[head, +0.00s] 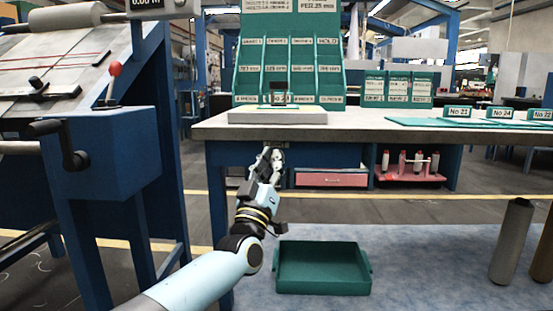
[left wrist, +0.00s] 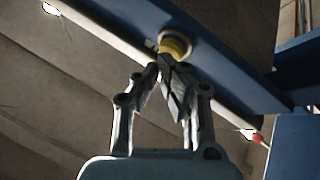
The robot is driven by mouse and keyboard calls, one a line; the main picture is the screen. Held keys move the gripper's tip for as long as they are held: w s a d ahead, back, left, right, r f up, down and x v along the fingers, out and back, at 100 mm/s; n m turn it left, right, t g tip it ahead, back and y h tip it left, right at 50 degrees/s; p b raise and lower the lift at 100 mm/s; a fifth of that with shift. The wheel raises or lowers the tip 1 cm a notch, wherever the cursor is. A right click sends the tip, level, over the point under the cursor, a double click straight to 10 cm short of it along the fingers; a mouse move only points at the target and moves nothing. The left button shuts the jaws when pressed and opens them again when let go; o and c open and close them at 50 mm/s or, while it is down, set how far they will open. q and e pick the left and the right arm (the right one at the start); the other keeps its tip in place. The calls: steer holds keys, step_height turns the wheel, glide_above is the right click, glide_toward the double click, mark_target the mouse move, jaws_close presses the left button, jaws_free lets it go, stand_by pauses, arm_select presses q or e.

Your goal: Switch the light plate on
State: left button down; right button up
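The light plate (head: 245,118) is a flat pale slab on the workbench near its front left, with a small green-framed sign standing at it. In the left wrist view a round yellow button (left wrist: 175,46) sits in a pale ring on a blue beam. My left gripper (head: 268,153) is just below the bench's front edge. In the left wrist view its fingertips (left wrist: 161,66) come together right beside the yellow button and hold nothing. I cannot tell whether they touch it. The button is not clear in the head view. My right gripper is not in view.
The workbench (head: 350,131) carries green label racks and flat green plates. A red drawer (head: 331,180) is beneath it. An empty green tray (head: 322,267) lies on the blue floor mat. A blue machine frame (head: 105,150) with a crank stands close on the left.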

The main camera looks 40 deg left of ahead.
arm_select(q)
steer(key=s+d+p, duration=0.3)
steer(key=s, duration=0.2)
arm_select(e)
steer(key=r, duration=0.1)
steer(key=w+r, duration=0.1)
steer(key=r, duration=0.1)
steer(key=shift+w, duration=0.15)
arm_select(q)
steer(key=shift+s, duration=0.1)
